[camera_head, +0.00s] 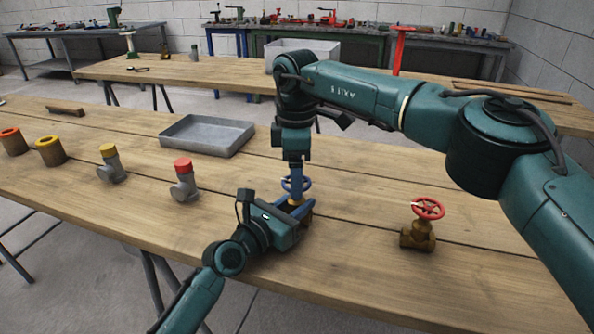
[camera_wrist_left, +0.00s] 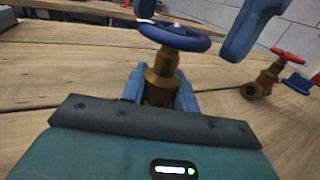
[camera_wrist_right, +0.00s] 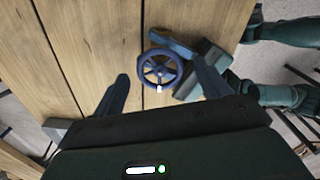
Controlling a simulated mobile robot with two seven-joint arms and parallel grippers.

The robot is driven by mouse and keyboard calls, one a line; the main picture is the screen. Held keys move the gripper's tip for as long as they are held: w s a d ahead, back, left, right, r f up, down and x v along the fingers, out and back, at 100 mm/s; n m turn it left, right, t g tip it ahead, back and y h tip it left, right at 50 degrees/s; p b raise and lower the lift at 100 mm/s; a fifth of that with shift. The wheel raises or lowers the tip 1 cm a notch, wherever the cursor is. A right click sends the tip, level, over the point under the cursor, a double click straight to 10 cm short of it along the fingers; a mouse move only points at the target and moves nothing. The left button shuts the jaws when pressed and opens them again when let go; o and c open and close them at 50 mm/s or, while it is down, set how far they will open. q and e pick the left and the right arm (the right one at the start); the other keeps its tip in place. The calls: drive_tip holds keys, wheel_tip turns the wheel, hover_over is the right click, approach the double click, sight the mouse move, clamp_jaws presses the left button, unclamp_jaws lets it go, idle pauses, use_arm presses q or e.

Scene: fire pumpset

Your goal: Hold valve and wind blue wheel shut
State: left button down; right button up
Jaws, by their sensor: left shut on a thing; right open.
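The brass valve with the blue wheel (camera_head: 296,184) stands upright on the near wooden table. In the left wrist view its brass body (camera_wrist_left: 160,82) sits between the blue fingers of my left gripper (camera_wrist_left: 160,95), which is shut on it. My right gripper (camera_wrist_right: 165,88) is open and points down from above the blue wheel (camera_wrist_right: 160,69). Contact with the rim cannot be told.
A second brass valve with a red wheel (camera_head: 427,211) stands to the right. A grey metal tray (camera_head: 207,135) lies behind left. A red-capped fitting (camera_head: 184,180), a yellow-capped fitting (camera_head: 110,163) and two brown cylinders (camera_head: 50,151) stand on the left.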

wheel_tip(320, 180, up, 12)
idle(0.4)
drive_tip(key=shift+f, duration=0.1)
use_arm(q)
drive_tip(key=c, duration=1)
unclamp_jaws()
